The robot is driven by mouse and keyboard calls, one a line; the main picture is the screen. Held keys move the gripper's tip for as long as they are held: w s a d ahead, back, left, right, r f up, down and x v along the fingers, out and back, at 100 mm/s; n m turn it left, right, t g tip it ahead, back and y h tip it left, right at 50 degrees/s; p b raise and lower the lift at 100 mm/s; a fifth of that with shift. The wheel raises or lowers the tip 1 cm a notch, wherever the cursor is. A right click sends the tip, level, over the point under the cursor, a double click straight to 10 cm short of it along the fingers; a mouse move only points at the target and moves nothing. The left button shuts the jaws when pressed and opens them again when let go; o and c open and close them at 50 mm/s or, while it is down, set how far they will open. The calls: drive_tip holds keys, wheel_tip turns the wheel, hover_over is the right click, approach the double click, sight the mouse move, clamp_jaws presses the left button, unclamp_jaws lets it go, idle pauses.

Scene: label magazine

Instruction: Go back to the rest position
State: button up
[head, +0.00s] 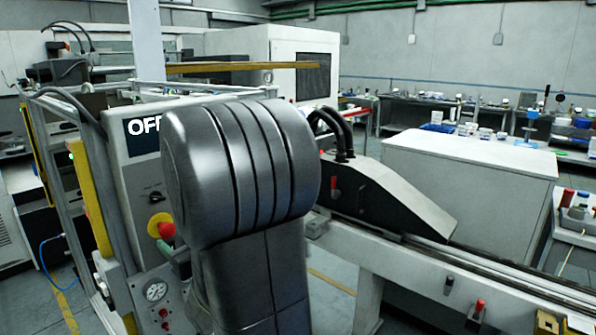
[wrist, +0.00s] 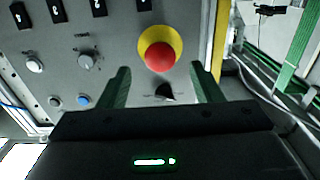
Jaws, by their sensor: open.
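My gripper (wrist: 163,88) shows in the wrist view with its two dark green fingers spread apart and nothing between them. It faces a grey control panel (wrist: 110,62). A red emergency-stop button (wrist: 160,57) on a yellow ring appears just beyond the fingertips, between them. A black rotary switch (wrist: 164,91) sits below the button. I cannot tell the exact gap between fingers and panel. The red button (head: 166,231) shows at the left edge of my arm.
In the head view the machine's panel has an OFF display (head: 143,124) and a pressure gauge (head: 155,291). A conveyor rail (head: 470,275) runs to the lower right, with a black-sided cover (head: 375,195) on it. A white cabinet (head: 470,165) stands behind. Yellow posts (head: 92,200) flank the panel's left.

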sight(170, 232)
drive_tip(key=shift+p+x, duration=0.45)
drive_tip(key=shift+x, duration=1.3)
drive_tip(key=shift+d, duration=0.1)
